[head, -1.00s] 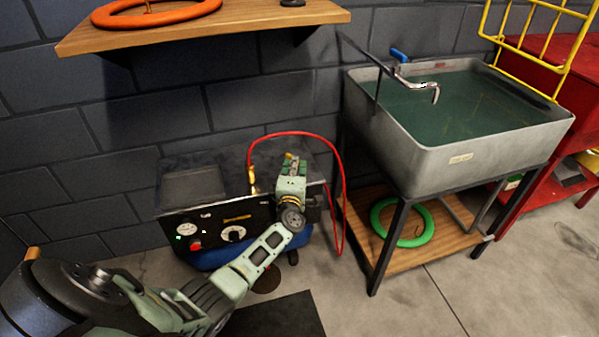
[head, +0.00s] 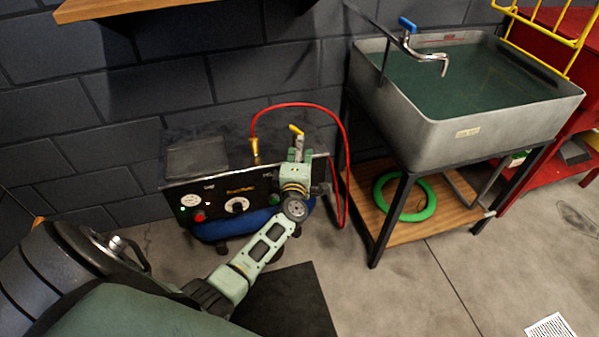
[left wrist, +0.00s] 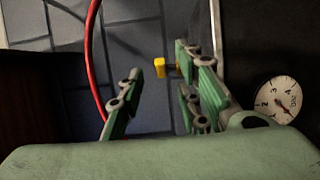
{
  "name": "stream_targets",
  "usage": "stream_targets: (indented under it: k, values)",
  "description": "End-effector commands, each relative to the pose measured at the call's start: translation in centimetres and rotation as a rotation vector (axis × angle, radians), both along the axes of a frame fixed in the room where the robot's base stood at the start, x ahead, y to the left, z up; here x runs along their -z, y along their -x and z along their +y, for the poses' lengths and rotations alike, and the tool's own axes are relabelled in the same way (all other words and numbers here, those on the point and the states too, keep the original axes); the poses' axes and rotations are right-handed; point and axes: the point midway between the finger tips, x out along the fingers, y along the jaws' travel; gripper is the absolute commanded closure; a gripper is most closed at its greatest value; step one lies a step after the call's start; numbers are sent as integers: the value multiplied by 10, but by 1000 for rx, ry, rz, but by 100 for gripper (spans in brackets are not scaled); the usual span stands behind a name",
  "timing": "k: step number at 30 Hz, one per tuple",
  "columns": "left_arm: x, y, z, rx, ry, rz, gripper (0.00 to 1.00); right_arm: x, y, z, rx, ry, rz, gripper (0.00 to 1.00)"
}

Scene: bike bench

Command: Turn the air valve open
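The air valve's yellow handle (head: 296,129) stands near the right end of the black-panelled compressor (head: 237,204). In the left wrist view the yellow handle (left wrist: 160,67) shows beyond the gap between the fingers, closer to the right-hand ones. My left gripper (head: 298,152) is in front of the compressor's right end, just below the handle in the picture, and hides the valve's lower part. In the left wrist view my left gripper (left wrist: 158,78) is open, with nothing held between its fingers. I cannot tell whether a finger touches the handle. My right gripper is out of view.
A red hose (head: 345,150) arches from a brass fitting (head: 255,150) past the handle. A pressure gauge (left wrist: 275,100) sits to the right. The sink (head: 450,140) stands right of the compressor, above a shelf with a green ring (head: 378,190). A dark mat (head: 290,300) lies in front.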

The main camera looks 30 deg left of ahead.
Motion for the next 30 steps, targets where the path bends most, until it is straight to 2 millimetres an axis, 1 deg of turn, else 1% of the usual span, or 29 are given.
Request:
stream_targets:
  k: [1, 9, 12, 15, 21, 30]
  values:
    - [1, 10, -6, -1, 3, 1, 68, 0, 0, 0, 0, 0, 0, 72]
    - [0, 59, -38, -1, 1, 0, 68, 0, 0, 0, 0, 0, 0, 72]
    - [-1, 74, -47, -2, 0, 0, 68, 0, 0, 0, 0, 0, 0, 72]
    - [-1, 83, -53, -2, -2, -1, 68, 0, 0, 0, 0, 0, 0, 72]
    - [-2, 90, -57, -3, -2, -2, 68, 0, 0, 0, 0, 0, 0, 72]
    - [-1, 89, -57, -3, -3, -3, 68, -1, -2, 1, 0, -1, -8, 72]
